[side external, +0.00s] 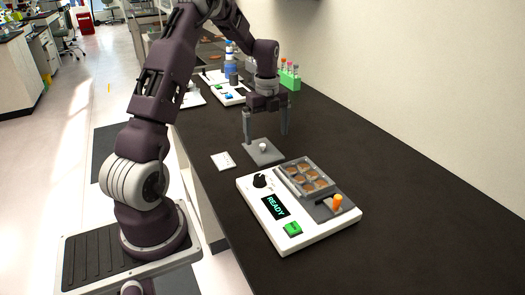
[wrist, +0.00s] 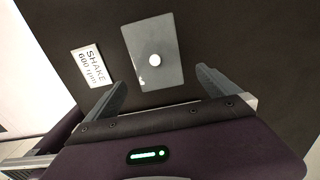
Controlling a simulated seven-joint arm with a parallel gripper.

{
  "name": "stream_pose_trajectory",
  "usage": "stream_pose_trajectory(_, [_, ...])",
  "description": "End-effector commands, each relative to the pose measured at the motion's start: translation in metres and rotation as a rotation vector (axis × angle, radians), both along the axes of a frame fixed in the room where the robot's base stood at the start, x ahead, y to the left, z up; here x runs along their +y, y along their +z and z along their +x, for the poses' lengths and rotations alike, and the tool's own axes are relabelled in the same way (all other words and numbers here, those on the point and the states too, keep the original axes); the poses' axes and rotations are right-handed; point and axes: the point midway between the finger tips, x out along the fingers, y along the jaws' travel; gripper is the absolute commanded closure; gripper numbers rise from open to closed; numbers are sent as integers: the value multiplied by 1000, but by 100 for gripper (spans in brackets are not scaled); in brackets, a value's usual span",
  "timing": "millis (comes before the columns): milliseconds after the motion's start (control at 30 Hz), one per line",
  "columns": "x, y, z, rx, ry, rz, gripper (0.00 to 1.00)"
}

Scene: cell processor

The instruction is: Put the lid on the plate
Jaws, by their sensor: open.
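The lid (side external: 268,154) is a flat grey rectangle with a round white knob, lying on the dark bench. In the wrist view the lid (wrist: 172,73) lies ahead of the fingers, with its knob near its middle. The plate (side external: 312,174), with several brown-filled wells, sits on the white machine (side external: 262,230) nearer the camera; it is not in the wrist view. My gripper (side external: 265,134) is open and empty above the lid, fingers spread to either side. It also shows in the wrist view (wrist: 158,84), apart from the lid.
The machine has a black knob, a "READY" screen, a green button (side external: 293,229) and an orange-tipped lever (side external: 337,202). A white card (side external: 223,161) reading "SHAKE 600 rpm" lies left of the lid. A green tube rack (side external: 289,80) and blue bottle (side external: 230,64) stand farther back. The right bench is clear.

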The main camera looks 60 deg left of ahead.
Motion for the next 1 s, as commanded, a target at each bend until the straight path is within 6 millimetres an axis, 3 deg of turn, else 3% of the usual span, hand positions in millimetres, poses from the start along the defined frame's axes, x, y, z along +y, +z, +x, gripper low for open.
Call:
stream_pose_trajectory(300, [0, -53, -5, 1, 1, 0, 0])
stream_pose_trajectory(567, [0, -58, -5, -1, 1, 2, 0])
stream_pose_trajectory(833, [0, -58, -4, -1, 2, 2, 51])
stream_pose_trajectory(1000, [0, -58, -4, -1, 2, 2, 53])
